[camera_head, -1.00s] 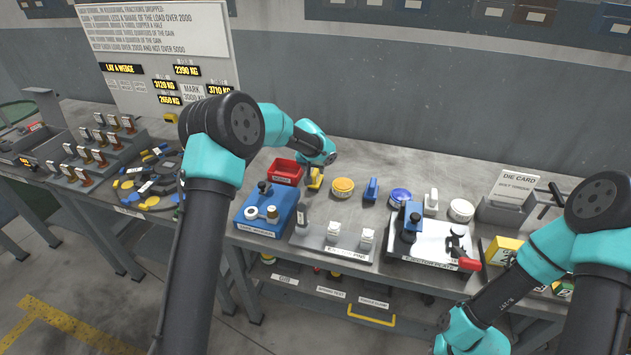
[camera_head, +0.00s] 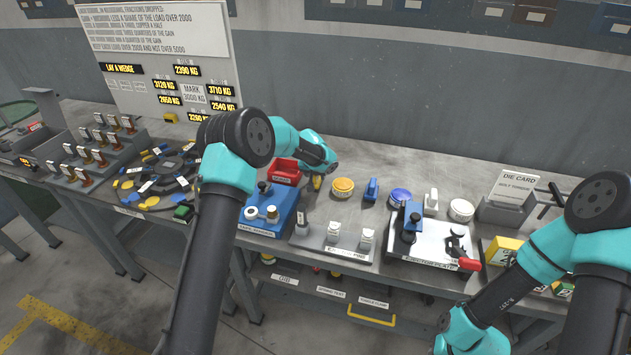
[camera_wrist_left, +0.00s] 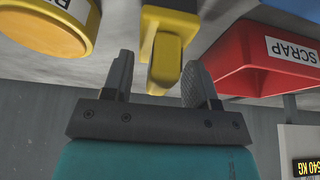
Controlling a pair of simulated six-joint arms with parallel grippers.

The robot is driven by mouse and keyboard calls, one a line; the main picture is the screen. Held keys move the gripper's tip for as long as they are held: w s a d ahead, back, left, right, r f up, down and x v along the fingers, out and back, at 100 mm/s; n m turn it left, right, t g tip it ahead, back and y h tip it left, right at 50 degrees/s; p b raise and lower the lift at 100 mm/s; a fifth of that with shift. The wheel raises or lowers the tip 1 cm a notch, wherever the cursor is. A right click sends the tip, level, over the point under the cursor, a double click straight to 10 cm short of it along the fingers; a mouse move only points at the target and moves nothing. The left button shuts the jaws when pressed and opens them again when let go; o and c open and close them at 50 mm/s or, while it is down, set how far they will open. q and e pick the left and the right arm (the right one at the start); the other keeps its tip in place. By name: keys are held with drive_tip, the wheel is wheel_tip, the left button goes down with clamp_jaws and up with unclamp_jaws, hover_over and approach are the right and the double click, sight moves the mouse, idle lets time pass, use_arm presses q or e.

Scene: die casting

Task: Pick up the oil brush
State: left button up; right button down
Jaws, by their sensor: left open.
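A yellow brush-like tool (camera_head: 317,183) stands on the bench between the red bin and the yellow round pot. It also shows in the left wrist view (camera_wrist_left: 167,45), where its narrow yellow end lies between the two fingers. My left gripper (camera_wrist_left: 158,72) is open, with a finger on either side of that end. I cannot tell whether either finger touches it. In the head view the wrist hides the fingers. Blue (camera_head: 371,189) and white (camera_head: 431,203) tools of similar shape stand further right. Which one is the oil brush cannot be read. My right gripper is out of frame.
The red scrap bin (camera_head: 285,171) is close on one side of the left gripper, the yellow pot (camera_head: 343,187) on the other. Blue (camera_head: 400,196) and white (camera_head: 461,209) pots stand further right. A blue fixture (camera_head: 270,210) and a plate with white blocks (camera_head: 335,240) are in front.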

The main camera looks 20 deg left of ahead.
use_arm(q)
drive_tip(key=shift+c, duration=0.2)
clamp_jaws()
drive_tip(key=shift+r, duration=0.1)
drive_tip(key=shift+r, duration=0.4)
drive_tip(key=shift+v, duration=1.4)
drive_tip(key=s+d, duration=0.2)
drive_tip(key=s, duration=0.5)
drive_tip(key=s+d+r, duration=0.1)
drive_tip(key=s+d, duration=0.1)
drive_tip(key=s, duration=0.5)
drive_tip(key=shift+s+d+r, duration=0.15)
drive_tip(key=shift+d+r, duration=0.1)
drive_tip(key=c, duration=0.7)
unclamp_jaws()
drive_tip(key=shift+c, duration=0.9)
